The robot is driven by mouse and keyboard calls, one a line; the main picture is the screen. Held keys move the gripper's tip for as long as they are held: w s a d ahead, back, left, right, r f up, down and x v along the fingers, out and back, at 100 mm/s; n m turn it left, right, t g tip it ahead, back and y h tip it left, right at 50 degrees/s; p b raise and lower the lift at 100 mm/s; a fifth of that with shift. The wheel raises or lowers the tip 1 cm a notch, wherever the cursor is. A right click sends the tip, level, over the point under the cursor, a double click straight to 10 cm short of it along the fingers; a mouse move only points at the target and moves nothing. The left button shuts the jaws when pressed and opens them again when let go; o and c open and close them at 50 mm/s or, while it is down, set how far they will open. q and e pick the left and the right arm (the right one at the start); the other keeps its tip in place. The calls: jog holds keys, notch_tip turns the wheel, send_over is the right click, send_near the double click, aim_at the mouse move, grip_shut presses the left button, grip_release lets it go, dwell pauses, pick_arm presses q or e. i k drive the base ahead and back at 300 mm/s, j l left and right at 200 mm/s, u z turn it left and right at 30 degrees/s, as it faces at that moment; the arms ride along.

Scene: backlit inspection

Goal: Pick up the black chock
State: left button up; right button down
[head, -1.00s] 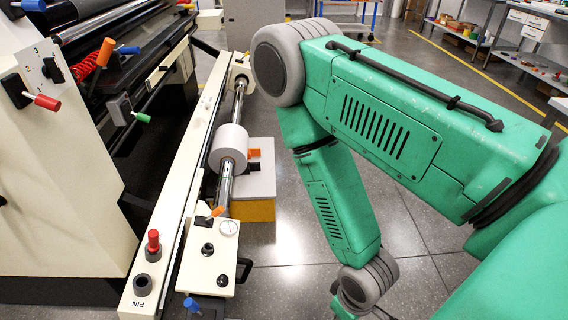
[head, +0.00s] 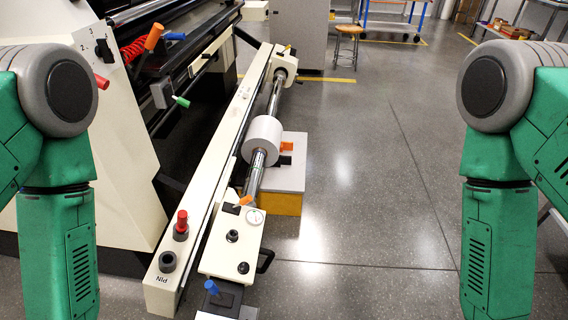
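A small black block that looks like the chock (head: 285,160) sits on top of a grey-topped box with a yellow lower part (head: 287,204). It lies beside an orange block (head: 287,146), just right of the white roll. The white roll hides part of that area. Both of my green arms show at the left and right edges, well apart from the box. Their grippers are below the picture and cannot be seen.
A machine with a long cream rail (head: 215,180) fills the left, with the white roll (head: 262,140) on a steel shaft. A red knob (head: 181,222) stands on the rail's near end. The floor to the right is clear. A stool (head: 347,45) stands far back.

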aim_at(283, 160)
jog(key=k+l+z, duration=0.1)
jog(key=k+z, duration=0.15)
jog(key=k, duration=0.4)
jog(key=i+l+z, duration=0.3)
jog(key=z, duration=0.2)
jog(key=i+l+z, duration=0.15)
jog(key=i+z, duration=0.3)
jog(key=i+u, duration=0.15)
jog(key=i, duration=0.4)
jog(key=i+l+u, duration=0.15)
jog(key=i, duration=0.4)
jog(key=i+l+u, duration=0.2)
jog(key=i, duration=0.4)
jog(key=i+l+u, duration=0.15)
jog(key=i, duration=0.4)
jog(key=i+j+u, duration=0.15)
jog(key=i+u, duration=0.35)
jog(key=i+l+u, duration=0.15)
jog(key=i+u, duration=0.35)
jog(key=i, duration=0.2)
jog(key=i+l+u, duration=0.3)
jog(key=i+u, duration=0.45)
jog(key=u, duration=0.15)
jog(key=i+l+u, duration=0.2)
jog(key=u, duration=0.2)
